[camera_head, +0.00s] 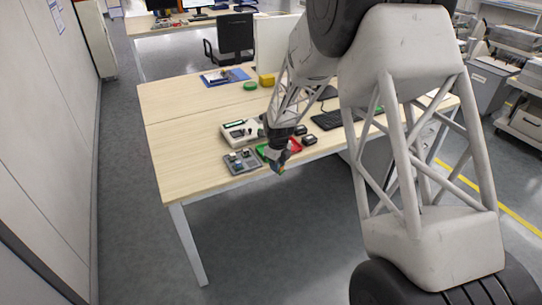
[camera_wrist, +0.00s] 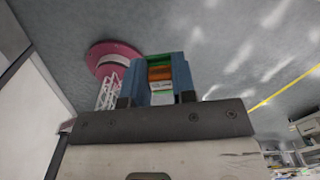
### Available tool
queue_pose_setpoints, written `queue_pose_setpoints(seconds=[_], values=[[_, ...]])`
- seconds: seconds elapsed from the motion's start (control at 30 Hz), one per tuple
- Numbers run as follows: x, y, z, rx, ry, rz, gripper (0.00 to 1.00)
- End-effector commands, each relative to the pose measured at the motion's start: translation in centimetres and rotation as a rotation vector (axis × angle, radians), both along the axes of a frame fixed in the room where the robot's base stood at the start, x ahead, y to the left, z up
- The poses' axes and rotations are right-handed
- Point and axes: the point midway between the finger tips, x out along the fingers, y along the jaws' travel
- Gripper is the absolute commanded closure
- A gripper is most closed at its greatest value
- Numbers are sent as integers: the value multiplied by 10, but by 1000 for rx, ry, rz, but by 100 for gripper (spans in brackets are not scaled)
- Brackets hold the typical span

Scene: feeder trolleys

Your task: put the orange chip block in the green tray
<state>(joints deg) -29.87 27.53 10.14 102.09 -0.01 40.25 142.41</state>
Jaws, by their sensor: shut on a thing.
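My gripper (camera_head: 279,161) is at the front edge of the wooden table in the head view. In the wrist view its blue fingers (camera_wrist: 161,75) are shut on a small block with orange and green bands and a pale lower part, the orange chip block (camera_wrist: 160,73). In the head view the block is too small and covered to make out clearly. A sliver of the green tray (camera_head: 261,151) shows just left of and behind my gripper. My gripper hides much of that area, and whether it is over the tray I cannot tell.
A red tray (camera_head: 294,145) lies right of my gripper. A grey tray with small parts (camera_head: 242,161) lies to the left, a pale device (camera_head: 238,131) behind it. Black blocks (camera_head: 309,140) and a keyboard (camera_head: 330,120) are farther right. The table's left part is clear.

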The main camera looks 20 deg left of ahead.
Motion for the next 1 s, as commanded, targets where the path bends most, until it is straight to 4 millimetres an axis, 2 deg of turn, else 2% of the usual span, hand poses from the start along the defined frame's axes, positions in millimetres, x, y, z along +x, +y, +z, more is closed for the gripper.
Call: queue_pose_setpoints(seconds=[0.27,1.0], values=[[15,9,-2,1,-1,1,98],[93,52,-11,0,0,1,98]])
